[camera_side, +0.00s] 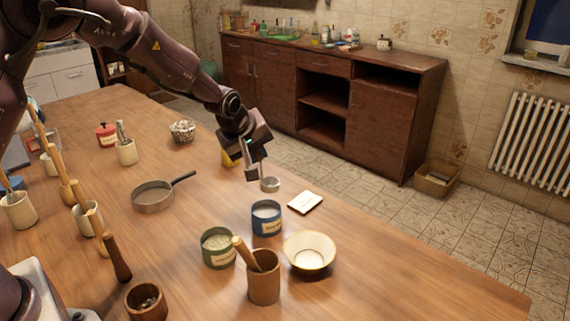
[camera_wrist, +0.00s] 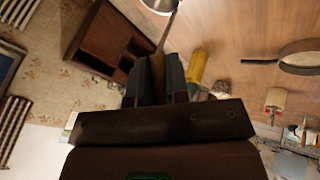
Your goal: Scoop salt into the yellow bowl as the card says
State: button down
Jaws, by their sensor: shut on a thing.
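My gripper (camera_side: 255,170) is shut on the handle of a small metal scoop (camera_side: 270,184), held above the table left of the card. In the wrist view the scoop (camera_wrist: 160,5) extends beyond my fingers (camera_wrist: 158,80). The pale yellow bowl (camera_side: 309,262) stands at the front right; its inside looks pale, and I cannot tell whether it holds anything. A blue canister (camera_side: 267,228) with white contents and a green canister (camera_side: 218,256) with pale contents stand open left of it. Their labels are too small to read. The white card (camera_side: 305,202) lies behind the blue canister; its text is unreadable.
A wooden pot (camera_side: 263,289) with a wooden tool stands close in front of the bowl and canisters. A yellow container (camera_wrist: 198,66) is near my gripper. A pan (camera_side: 153,203), a wooden bowl (camera_side: 146,302) and utensil pots stand left. The table's right side is clear.

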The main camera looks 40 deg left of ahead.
jog(key=shift+s+a+n+y, duration=0.15)
jog(key=shift+a+n+y, duration=0.2)
jog(key=shift+a, duration=0.3)
jog(key=shift+a+n, duration=0.1)
jog(key=shift+n, duration=0.35)
jog(key=shift+f, duration=2.3)
jog(key=shift+f, duration=0.3)
jog(key=shift+f, duration=3.3)
jog(key=shift+r, duration=0.15)
notch_tip(320, 180, up, 8)
jog(key=shift+f, duration=0.2)
